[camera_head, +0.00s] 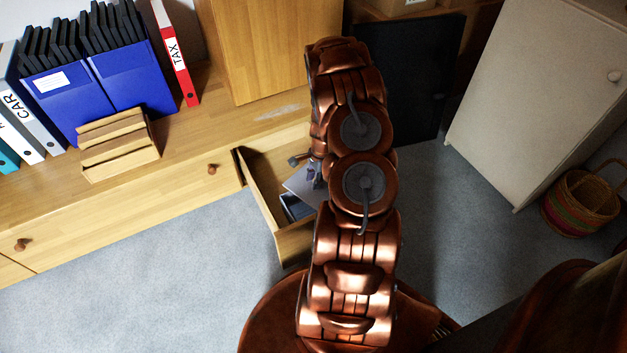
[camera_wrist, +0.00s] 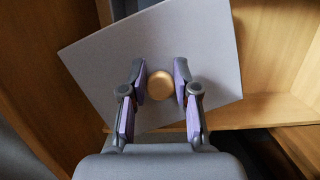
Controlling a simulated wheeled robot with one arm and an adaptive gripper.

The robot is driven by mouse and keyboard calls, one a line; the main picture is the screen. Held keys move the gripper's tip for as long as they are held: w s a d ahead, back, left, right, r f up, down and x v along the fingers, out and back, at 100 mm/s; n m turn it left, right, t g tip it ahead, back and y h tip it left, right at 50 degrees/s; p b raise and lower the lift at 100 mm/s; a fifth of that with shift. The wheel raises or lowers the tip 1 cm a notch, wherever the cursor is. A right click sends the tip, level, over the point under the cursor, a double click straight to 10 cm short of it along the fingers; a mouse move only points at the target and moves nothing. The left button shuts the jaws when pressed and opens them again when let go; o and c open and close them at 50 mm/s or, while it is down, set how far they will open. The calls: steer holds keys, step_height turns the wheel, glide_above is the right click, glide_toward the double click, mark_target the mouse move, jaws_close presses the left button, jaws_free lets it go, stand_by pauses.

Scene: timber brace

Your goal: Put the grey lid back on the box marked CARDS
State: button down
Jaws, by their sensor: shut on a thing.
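The grey lid (camera_wrist: 205,50) is a flat plate with a round wooden knob (camera_wrist: 160,85) near its middle. My gripper (camera_wrist: 161,84) is shut on this knob, one finger on each side. In the head view the lid (camera_head: 297,184) is over the open drawer (camera_head: 261,205), with my gripper (camera_head: 314,172) mostly hidden behind my arm. A dark blue box (camera_head: 293,208) shows in the drawer beside the lid's near edge. No CARDS marking is readable on it, and my arm hides the rest. The lid lies turned relative to the drawer walls in the wrist view.
A wooden letter rack (camera_head: 118,145), blue files (camera_head: 95,88) and binders stand on the cabinet top. A pale cabinet (camera_head: 545,95) and a woven basket (camera_head: 582,207) stand at right. The floor left of the drawer is clear.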

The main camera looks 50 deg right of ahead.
mark_target(313, 194)
stand_by(0.3)
steer(key=n, duration=0.3)
steer(key=shift+a+n+g+y, duration=0.2)
steer(key=shift+n+g+y, duration=0.1)
steer(key=shift+n+g, duration=0.1)
steer(key=n, duration=0.3)
steer(key=shift+s+a+r+g+p, duration=0.15)
steer(key=shift+g+p, duration=0.15)
steer(key=shift+p, duration=0.1)
steer(key=n, duration=0.3)
steer(key=shift+s+a+g+p, duration=0.1)
steer(key=shift+a+g+p, duration=0.05)
steer(key=shift+g+p, duration=0.2)
steer(key=n, duration=0.2)
steer(key=n+g+p, duration=0.1)
steer(key=n, duration=0.1)
steer(key=shift+s+a+r, duration=0.1)
steer(key=shift+s+a, duration=0.05)
steer(key=shift+a, duration=0.05)
steer(key=shift+f+b, duration=0.45)
steer(key=shift+f, duration=2.45)
steer(key=shift+p, duration=0.35)
steer(key=shift+f, duration=0.55)
